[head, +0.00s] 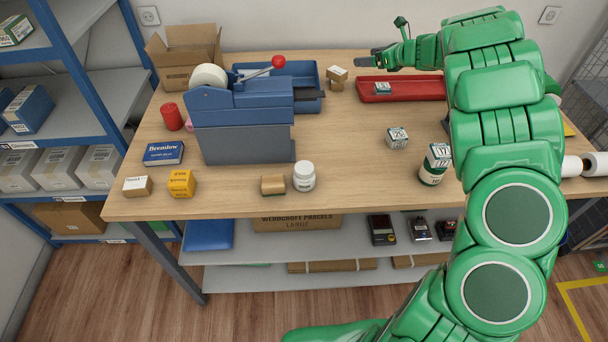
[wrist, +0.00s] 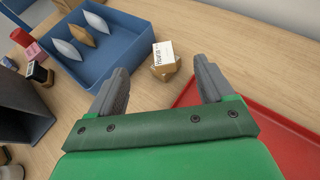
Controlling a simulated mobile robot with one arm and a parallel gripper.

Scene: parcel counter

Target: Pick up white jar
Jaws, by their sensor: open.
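The white jar (head: 304,176) stands upright near the front edge of the wooden counter (head: 240,205), in the head view. A small brown box sits just left of it. My gripper (head: 375,58) is far from the jar, at the back of the counter above the left end of the red tray. In the wrist view my gripper (wrist: 160,85) is open, with nothing between its two grey fingers. The jar cannot be made out with certainty in the wrist view.
A blue-grey machine (head: 240,120) with a red-knobbed lever stands left of the jar. A brown box (head: 273,185) is close beside the jar. A blue tray (wrist: 95,45), small stacked boxes (wrist: 164,60) and the red tray (wrist: 270,135) lie around my gripper.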

